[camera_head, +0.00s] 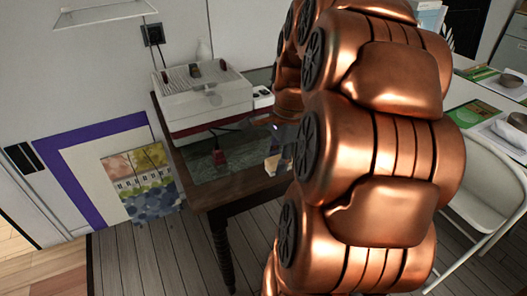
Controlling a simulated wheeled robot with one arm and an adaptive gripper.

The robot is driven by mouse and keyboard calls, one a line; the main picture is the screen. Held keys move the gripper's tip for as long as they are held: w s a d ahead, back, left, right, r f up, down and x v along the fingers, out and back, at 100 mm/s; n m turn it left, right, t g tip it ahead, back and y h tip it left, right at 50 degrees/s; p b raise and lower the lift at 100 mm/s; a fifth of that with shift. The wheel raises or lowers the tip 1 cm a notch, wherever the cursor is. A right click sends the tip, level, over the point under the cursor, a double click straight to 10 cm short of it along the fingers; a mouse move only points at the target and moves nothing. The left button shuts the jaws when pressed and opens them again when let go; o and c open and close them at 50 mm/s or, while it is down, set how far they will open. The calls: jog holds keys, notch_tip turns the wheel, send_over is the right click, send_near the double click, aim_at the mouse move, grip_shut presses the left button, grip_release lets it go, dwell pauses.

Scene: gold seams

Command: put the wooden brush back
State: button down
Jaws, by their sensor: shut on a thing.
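My gripper (279,148) is small and dark, low over the dark side table (232,190), and partly hidden behind my copper arm. It is shut on a small pale tan piece (271,165), which looks like the wooden brush. The piece is at the table's front right part, right at or just above the top; I cannot tell whether it touches. Its right side is hidden by my arm.
A white and red espresso machine (205,98) stands at the back of the table. A small dark red thing (219,157) is left of my gripper. A framed picture (135,180) leans at the wall. A white chair (485,190) and white desk are at right.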

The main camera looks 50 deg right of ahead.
send_over(261, 147)
jog(key=shift+s+d+f, duration=0.2)
jog(key=shift+s+f, duration=0.05)
jog(key=shift+f, duration=0.5)
jog(key=shift+w+d+f, duration=0.1)
jog(key=shift+w, duration=0.05)
jog(key=shift+f+b, duration=0.45)
jog(key=shift+f, duration=1.2)
jog(key=shift+f, duration=0.1)
jog(key=c, duration=0.8)
grip_release()
jog(key=r, duration=0.4)
jog(key=d+r, duration=0.1)
jog(key=r, duration=0.3)
jog(key=r+p, duration=0.1)
jog(key=r, duration=0.3)
jog(key=shift+s+d, duration=0.3)
jog(key=shift+d, duration=0.05)
jog(key=shift+a, duration=0.1)
